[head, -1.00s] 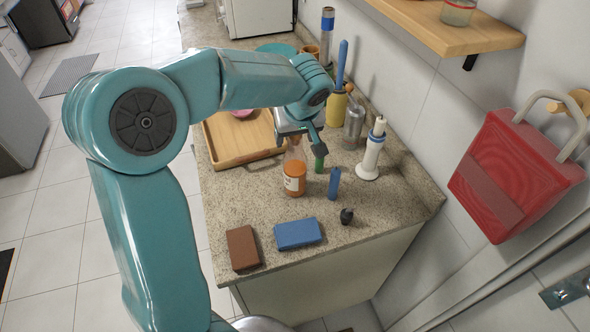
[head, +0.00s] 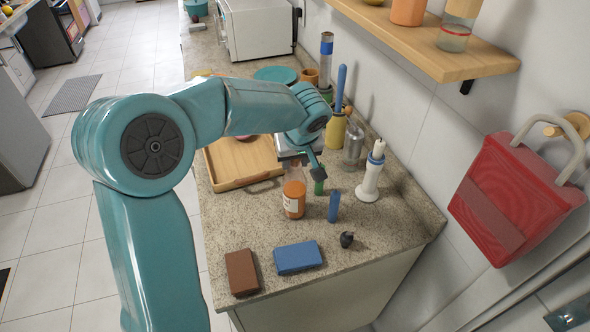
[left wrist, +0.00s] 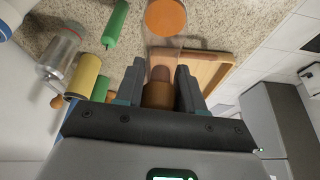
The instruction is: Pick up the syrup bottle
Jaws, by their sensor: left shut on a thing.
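The syrup bottle (head: 294,200) is clear with orange syrup and a pale label. It stands upright near the counter's front part, left of a blue upright item. My left gripper (head: 299,168) is at its top, coming from above and behind, and is shut on its neck. In the left wrist view the bottle's brown cap (left wrist: 158,94) lies between the two fingers (left wrist: 160,85), and its orange syrup (left wrist: 166,17) shows beyond. The arm partly hides the bottle's top in the head view. I cannot tell whether its base is off the counter. My right gripper is not in view.
A wooden tray (head: 225,181) lies behind left. A blue block (head: 298,258), a brown block (head: 241,272) and a small dark item (head: 346,239) are in front. A blue upright item (head: 334,206) and white dispenser (head: 371,175) stand close right. A wooden shelf (head: 455,58) overhangs at right.

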